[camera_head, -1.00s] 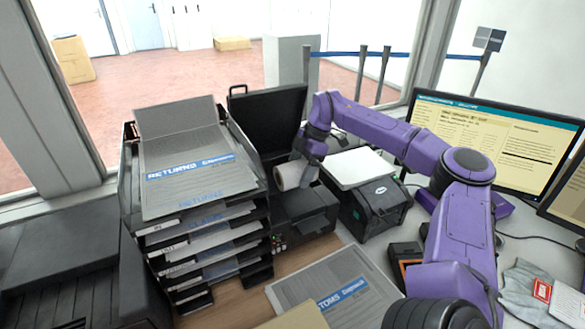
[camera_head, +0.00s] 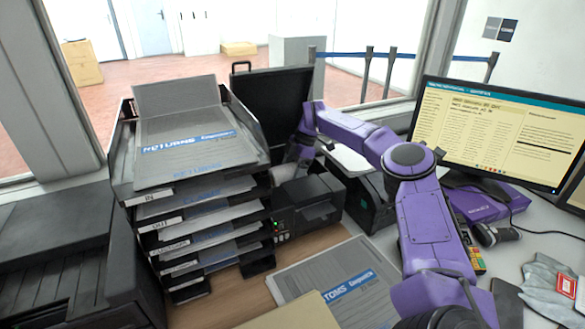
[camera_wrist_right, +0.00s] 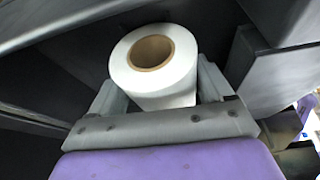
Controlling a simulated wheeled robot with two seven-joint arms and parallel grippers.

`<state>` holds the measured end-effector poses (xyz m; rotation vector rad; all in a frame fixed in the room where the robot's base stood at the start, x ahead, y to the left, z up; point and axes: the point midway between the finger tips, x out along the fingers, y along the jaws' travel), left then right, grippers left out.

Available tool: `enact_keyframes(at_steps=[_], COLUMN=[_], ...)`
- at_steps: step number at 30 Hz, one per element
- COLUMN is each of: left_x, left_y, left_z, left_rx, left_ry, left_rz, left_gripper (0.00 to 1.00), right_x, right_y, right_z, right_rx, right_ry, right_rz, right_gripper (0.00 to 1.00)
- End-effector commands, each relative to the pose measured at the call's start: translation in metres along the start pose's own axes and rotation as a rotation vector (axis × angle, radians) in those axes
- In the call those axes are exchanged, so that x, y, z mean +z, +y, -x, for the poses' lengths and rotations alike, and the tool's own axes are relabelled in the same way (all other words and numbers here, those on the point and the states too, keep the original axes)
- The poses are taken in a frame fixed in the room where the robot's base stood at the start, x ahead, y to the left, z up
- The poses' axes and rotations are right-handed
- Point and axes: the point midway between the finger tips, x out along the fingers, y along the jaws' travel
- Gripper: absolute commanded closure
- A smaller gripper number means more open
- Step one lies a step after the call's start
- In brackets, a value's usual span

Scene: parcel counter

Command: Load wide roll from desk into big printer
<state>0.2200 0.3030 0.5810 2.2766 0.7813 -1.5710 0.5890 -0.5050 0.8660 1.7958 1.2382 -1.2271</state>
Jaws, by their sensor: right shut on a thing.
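The wide roll (camera_wrist_right: 182,74) is white with a brown cardboard core, seen end-on in the right wrist view. My right gripper (camera_wrist_right: 160,82) is shut on it, one grey finger on each side. In the head view the big printer (camera_head: 312,205) is black, with its lid (camera_head: 272,105) standing open. My right gripper (camera_head: 290,170) is over the opened printer, beside the paper trays. Only a small pale part of the roll (camera_head: 283,174) shows there. Whether it touches the printer inside is hidden. My left gripper is out of view.
A stack of paper trays (camera_head: 200,215) stands close left of the big printer. A smaller black printer (camera_head: 368,203) with a white top is close on its right. A monitor (camera_head: 495,140) stands at right.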

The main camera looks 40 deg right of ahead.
Motion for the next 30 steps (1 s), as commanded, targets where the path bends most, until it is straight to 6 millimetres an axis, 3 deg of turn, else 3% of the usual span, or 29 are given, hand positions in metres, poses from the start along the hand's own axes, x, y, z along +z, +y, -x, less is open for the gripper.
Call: enact_keyframes(at_steps=[1, 2, 9, 10, 12, 20, 23, 30], left_x=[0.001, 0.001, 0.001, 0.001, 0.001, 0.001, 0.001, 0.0], left_y=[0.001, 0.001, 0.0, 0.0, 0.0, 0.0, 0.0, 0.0], left_z=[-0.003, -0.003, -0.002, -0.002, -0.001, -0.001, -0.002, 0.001], left_rx=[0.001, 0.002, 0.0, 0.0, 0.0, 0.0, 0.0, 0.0], left_ry=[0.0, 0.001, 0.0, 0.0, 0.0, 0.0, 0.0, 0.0], left_rz=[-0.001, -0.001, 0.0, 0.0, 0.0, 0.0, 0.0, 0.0], left_gripper=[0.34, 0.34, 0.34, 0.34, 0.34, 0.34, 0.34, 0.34], right_x=[0.001, 0.001, -0.001, -0.001, -0.002, -0.002, -0.002, -0.002], right_y=[0.002, 0.002, 0.003, 0.003, 0.003, 0.003, 0.004, 0.004], right_z=[-0.001, -0.001, 0.002, 0.002, 0.003, 0.007, 0.022, 0.08], right_rx=[0.006, 0.007, 0.009, 0.009, 0.009, 0.011, 0.013, 0.013], right_ry=[0.003, 0.003, 0.008, 0.008, 0.009, 0.01, 0.01, 0.009], right_rz=[0.0, 0.001, 0.0, 0.0, 0.0, -0.001, -0.002, -0.003], right_gripper=[0.69, 0.76, 0.77, 0.18, 0.0, 0.0, 0.0, 0.0])
